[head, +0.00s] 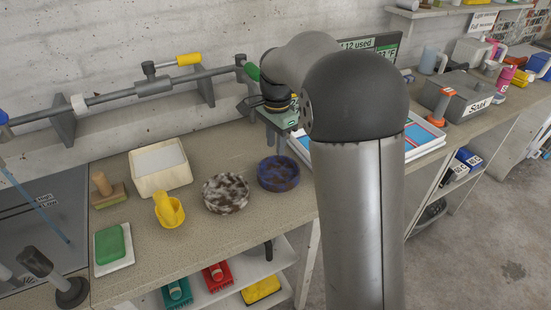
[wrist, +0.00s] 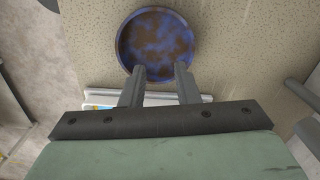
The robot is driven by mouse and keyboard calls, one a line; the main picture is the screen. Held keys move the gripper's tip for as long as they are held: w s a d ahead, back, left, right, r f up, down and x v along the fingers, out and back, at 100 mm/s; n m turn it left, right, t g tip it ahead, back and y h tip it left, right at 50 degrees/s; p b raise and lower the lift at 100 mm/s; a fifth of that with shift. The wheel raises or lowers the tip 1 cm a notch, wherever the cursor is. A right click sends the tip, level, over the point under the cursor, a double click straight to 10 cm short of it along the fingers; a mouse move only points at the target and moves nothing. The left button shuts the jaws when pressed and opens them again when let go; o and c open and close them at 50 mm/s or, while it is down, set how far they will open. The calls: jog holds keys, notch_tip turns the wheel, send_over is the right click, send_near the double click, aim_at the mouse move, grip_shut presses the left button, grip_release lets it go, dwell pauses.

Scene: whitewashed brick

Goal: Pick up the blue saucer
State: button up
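The blue saucer (head: 278,174) is a round, shallow dish mottled blue and brown. It sits on the worktop, right of a similar dish mottled white and dark. In the wrist view the blue saucer (wrist: 154,42) lies just beyond my fingertips, with its near rim at or below them. My gripper (wrist: 160,70) is open, with a clear gap between its two fingers and nothing held. In the head view my gripper (head: 276,138) hangs pointing down, above and slightly behind the saucer. My arm hides part of the worktop to the right. The exact height gap is hard to tell.
The mottled white dish (head: 226,193) stands close on the left. Farther left are a yellow scoop (head: 168,209), a cream tray (head: 160,168) and a green sponge (head: 110,243). A pipe rail (head: 150,88) runs along the wall.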

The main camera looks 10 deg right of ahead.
aim_at(278, 173)
jog(key=shift+w+a+f+m+p, duration=0.15)
jog(key=shift+w+f+m, duration=0.25)
jog(key=shift+w+f, duration=0.7)
jog(key=shift+w+f+m+p, duration=0.35)
jog(key=shift+w+f, duration=0.2)
jog(key=shift+f, duration=1.1)
jog(key=shift+w+a+f+m+p, duration=0.15)
jog(key=shift+w+f+m, duration=0.3)
jog(key=shift+w+f, duration=0.65)
jog(key=shift+s+f, duration=0.3)
grip_shut()
